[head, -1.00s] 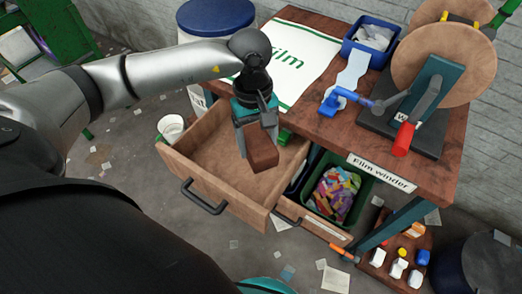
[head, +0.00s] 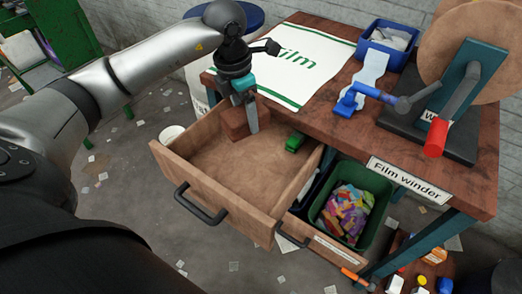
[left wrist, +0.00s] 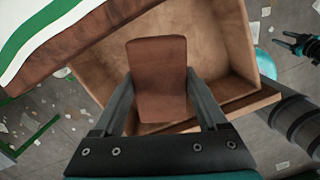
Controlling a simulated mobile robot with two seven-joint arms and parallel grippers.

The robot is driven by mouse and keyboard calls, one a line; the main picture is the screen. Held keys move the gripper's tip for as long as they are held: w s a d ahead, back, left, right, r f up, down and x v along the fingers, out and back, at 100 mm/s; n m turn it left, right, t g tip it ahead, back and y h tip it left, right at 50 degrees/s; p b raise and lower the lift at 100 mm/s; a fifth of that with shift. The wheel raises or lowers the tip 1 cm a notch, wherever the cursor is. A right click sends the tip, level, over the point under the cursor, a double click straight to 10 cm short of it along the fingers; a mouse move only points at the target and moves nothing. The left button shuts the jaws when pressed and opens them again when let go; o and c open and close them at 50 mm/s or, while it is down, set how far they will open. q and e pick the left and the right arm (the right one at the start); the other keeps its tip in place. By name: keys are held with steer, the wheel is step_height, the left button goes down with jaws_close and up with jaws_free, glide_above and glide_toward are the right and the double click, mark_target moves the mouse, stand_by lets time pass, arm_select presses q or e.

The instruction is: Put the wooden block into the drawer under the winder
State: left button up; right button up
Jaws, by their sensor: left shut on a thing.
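The brown wooden block (head: 234,122) is between the fingers of my left gripper (head: 245,118), which is shut on it. In the left wrist view the block (left wrist: 158,80) sits squarely between both fingers. The open wooden drawer (head: 180,171) sticks out from under the table top of the film winder (head: 455,110). The block is at the back left part of the drawer, over its floor; I cannot tell whether it touches. My right gripper (left wrist: 291,42) shows small at the upper right of the left wrist view, its fingers apart.
A small green object (head: 295,142) is at the drawer's back right. A green bin of colourful scraps (head: 369,193) stands right of the drawer. The drawer's front floor is clear.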

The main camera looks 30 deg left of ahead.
arm_select(q)
step_height(320, 180, down, 13)
steer(key=b, duration=0.4)
steer(key=shift+f, duration=0.2)
steer(key=shift+w+d+f+b, duration=0.1)
steer(key=shift+w+b, duration=0.45)
steer(key=shift+w, duration=0.5)
steer(key=shift+w+d+f+b, duration=0.1)
steer(key=shift+w+b, duration=0.45)
steer(key=shift+w, duration=0.5)
steer(key=shift+s+f, duration=0.1)
steer(key=shift+f, duration=0.25)
arm_select(e)
steer(key=w+a+r, duration=0.2)
steer(key=w+r, duration=0.1)
steer(key=r, duration=0.3)
steer(key=w+a+r+t, duration=0.1)
steer(key=w+a+r, duration=0.1)
steer(key=w+r, duration=0.2)
steer(key=shift+r+y, duration=0.3)
steer(key=shift+r, duration=0.75)
arm_select(q)
steer(key=shift+f+b, duration=0.1)
steer(key=shift+b, duration=0.2)
steer(key=o, duration=1.5)
arm_select(e)
steer(key=shift+w+r, duration=0.1)
steer(key=shift+r, duration=0.05)
